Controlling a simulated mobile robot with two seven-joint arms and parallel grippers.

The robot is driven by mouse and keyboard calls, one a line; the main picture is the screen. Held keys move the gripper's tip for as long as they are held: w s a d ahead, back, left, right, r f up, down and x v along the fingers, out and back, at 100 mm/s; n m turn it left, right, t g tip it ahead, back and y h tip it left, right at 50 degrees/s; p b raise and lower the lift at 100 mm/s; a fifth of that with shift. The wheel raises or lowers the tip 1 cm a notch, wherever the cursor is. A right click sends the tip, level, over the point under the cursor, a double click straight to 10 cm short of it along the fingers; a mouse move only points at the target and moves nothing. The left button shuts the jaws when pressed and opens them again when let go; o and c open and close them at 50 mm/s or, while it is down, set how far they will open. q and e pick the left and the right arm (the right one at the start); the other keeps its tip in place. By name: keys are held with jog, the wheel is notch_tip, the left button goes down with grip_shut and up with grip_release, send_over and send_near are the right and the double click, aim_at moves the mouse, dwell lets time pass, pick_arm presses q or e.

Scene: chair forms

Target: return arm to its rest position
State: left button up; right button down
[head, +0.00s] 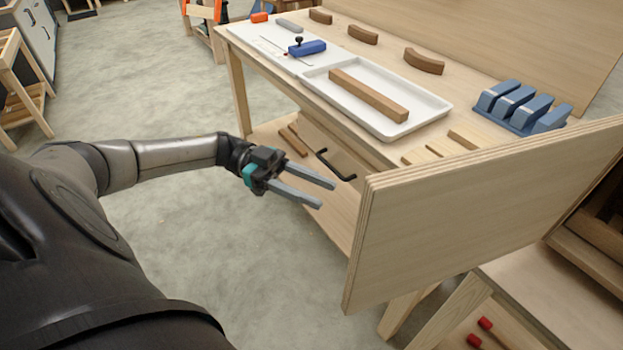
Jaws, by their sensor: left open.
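My left arm reaches in from the left, and its gripper (318,193) is open and empty. It hangs in front of the wooden workbench (287,88), below the level of its top and to the left of a pale plywood panel (470,210). The gripper appears apart from the bench, with nothing between its two grey fingers. My right gripper does not show.
On the bench are a white tray (437,104) with a brown wooden bar (368,95), a blue tool (307,48), curved wooden pieces (424,61) and a blue slotted holder (520,106). Grey floor (170,210) lies clear beneath the arm.

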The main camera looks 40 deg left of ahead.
pick_arm(q)
jog(key=w+a+f+n+t+y, duration=0.1)
jog(key=w+f+n+t+y, duration=0.35)
jog(key=f, duration=0.35)
jog(key=w+f+n+t+y, duration=0.3)
jog(key=f+t, duration=0.3)
jog(key=f, duration=0.2)
jog(key=s+a+f+n+g+y, duration=0.1)
jog(key=s+f+n+y, duration=0.2)
jog(key=f, duration=0.5)
jog(key=s+a+f+n+y, duration=0.1)
jog(key=s+f+n+y, duration=0.2)
jog(key=f, duration=0.6)
jog(key=s+d+f+g+y, duration=0.3)
jog(key=s+f+g+y, duration=0.15)
jog(key=s+f, duration=0.85)
jog(key=s+d+f+g, duration=0.2)
jog(key=s+d+g, duration=0.1)
jog(key=s, duration=0.5)
jog(key=s+d+f+g, duration=0.2)
jog(key=s+d+g, duration=0.1)
jog(key=s, duration=0.5)
jog(key=shift+s+f, duration=0.15)
jog(key=shift+s, duration=0.25)
jog(key=shift+w+n, duration=0.1)
jog(key=shift+n, duration=0.15)
